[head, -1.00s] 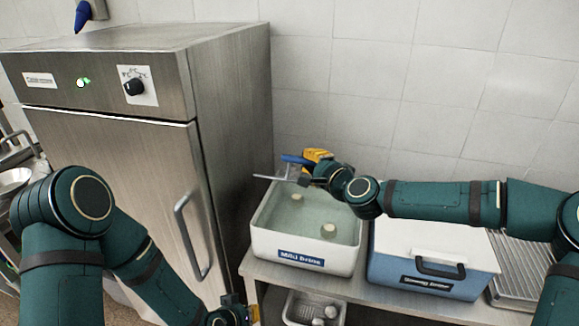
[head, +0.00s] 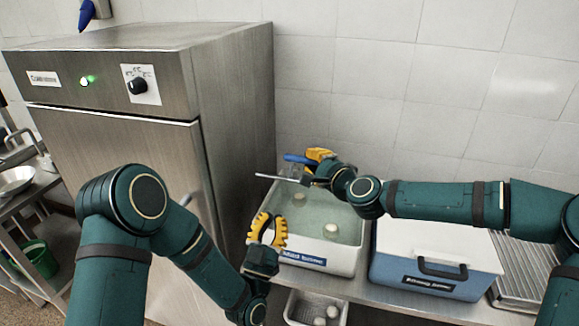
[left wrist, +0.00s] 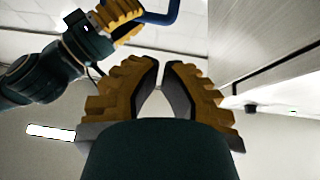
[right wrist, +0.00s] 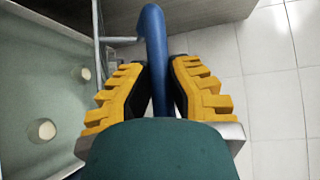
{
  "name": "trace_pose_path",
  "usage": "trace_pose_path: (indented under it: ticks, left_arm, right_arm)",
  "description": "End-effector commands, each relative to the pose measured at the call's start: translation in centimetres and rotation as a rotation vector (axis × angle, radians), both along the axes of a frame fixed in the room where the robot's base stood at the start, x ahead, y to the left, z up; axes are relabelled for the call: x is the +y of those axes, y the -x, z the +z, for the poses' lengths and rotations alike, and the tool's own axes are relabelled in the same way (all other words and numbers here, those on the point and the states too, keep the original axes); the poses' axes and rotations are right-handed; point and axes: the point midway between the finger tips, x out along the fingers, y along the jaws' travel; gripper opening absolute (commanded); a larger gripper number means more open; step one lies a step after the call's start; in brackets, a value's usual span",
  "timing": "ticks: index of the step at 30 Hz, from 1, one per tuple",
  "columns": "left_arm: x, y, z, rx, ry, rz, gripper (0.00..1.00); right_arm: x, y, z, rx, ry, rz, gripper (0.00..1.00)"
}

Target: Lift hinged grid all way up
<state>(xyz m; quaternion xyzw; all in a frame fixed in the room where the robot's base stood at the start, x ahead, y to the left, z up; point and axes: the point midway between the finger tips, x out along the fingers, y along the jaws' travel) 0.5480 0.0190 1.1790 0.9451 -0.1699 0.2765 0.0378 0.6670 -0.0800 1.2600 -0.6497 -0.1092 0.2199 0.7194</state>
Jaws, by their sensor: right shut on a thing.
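A thin metal bar (head: 276,177), seemingly the grid's edge, shows above the brine tub (head: 312,252); the grid's mesh is not clear. Its blue handle (head: 297,158) also shows in the right wrist view (right wrist: 154,45) and left wrist view (left wrist: 160,17). My right gripper (head: 318,155) is shut on the blue handle above the tub's back, its fingers on both sides of it. My left gripper (head: 268,217) is empty at the tub's front left, with a narrow gap between its fingertips (left wrist: 161,63). It is lower than the handle and apart from it.
Pale round pieces (head: 330,230) lie in the tub's liquid. A blue cooler with a white lid (head: 430,285) stands right of the tub. A steel cabinet (head: 235,110) stands close on the left. The tiled wall (head: 430,90) is behind.

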Motion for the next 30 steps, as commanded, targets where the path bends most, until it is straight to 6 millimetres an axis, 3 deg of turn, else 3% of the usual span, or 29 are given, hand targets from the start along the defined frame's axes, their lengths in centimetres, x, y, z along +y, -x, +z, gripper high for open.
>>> trace_pose_path:
  ticks: [5,21,30]
  left_arm:
    - [-0.5,-1.3,1.2,-0.012,0.002,0.001,0.00]
    - [-3.4,-9.1,6.5,-0.008,0.004,0.003,0.00]
    - [-4.1,-10.8,7.6,-0.005,0.003,0.001,0.00]
  right_arm:
    - [-0.2,-0.1,0.0,0.000,0.000,-0.006,0.00]
    - [-0.3,-0.1,0.0,0.000,0.000,-0.006,0.00]
    - [-0.3,-0.1,-0.1,0.000,0.000,-0.007,0.00]
